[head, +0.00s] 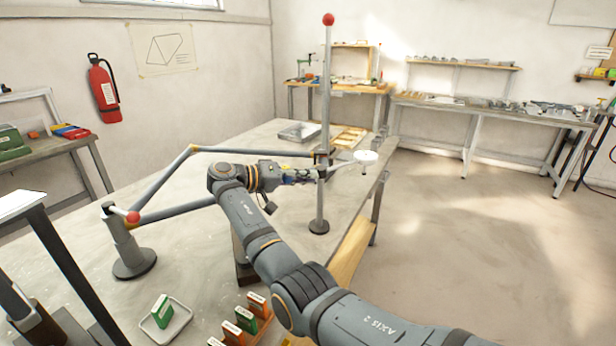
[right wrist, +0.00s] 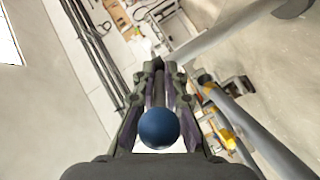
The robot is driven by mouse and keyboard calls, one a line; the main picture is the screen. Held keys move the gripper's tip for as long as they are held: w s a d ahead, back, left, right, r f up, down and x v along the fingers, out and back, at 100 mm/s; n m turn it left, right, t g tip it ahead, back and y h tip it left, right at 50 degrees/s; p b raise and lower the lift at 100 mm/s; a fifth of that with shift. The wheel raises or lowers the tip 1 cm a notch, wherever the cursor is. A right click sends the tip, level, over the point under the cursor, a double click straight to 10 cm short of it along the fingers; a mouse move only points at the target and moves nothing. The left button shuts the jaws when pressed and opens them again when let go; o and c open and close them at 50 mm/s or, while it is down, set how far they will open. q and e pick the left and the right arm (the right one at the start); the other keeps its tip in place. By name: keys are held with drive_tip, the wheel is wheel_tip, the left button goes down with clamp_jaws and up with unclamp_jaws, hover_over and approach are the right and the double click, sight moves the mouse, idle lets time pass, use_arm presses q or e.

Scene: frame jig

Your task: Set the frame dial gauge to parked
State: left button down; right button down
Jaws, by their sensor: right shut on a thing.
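The dial gauge (head: 366,157) is a white round disc at the end of a thin arm, out to the right of an upright post (head: 325,95) with a red ball on top. My right gripper (head: 300,177) is left of the post, at the height of the gauge arm. In the right wrist view its fingers (right wrist: 158,85) are drawn together on a blue ball knob (right wrist: 158,128). In the head view the knob is mostly hidden by the gripper. The dial's face cannot be read. My left gripper is not in view.
A grey tube frame (head: 168,176) with yellow joints spans the bench left of my right arm, beside a round-based stand (head: 133,262). A metal tray (head: 299,132) lies at the back. A small dish (head: 177,330) with a green block is in front. The floor at right is clear.

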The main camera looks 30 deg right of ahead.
drive_tip(key=shift+f, duration=0.1)
drive_tip(key=c, duration=1.4)
unclamp_jaws()
drive_tip(key=shift+a, duration=0.1)
drive_tip(key=s+v, duration=0.1)
drive_tip(key=v, duration=0.6)
drive_tip(key=shift+w, duration=0.5)
drive_tip(key=shift+a, duration=0.1)
